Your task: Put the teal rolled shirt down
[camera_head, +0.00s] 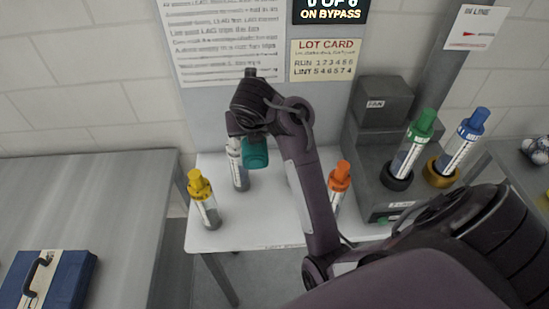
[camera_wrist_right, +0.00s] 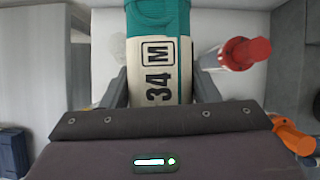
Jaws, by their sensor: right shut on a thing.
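The teal rolled shirt (camera_head: 256,154) is in my right gripper (camera_head: 244,140), over the back left part of the white table (camera_head: 262,222). The arm hides part of the roll in the head view. In the right wrist view the teal roll (camera_wrist_right: 158,20) has a pale band marked "34 M" and lies between the two fingers of my right gripper (camera_wrist_right: 158,85), which is shut on it. The roll's underside and any contact with the table cannot be made out. My left gripper is not in view.
An orange-capped cylinder (camera_head: 339,182) stands right of my arm. A red-capped one (camera_wrist_right: 243,53) is close right of the roll in the wrist view. Green-capped (camera_head: 409,145) and blue-capped (camera_head: 463,140) cylinders stand farther right.

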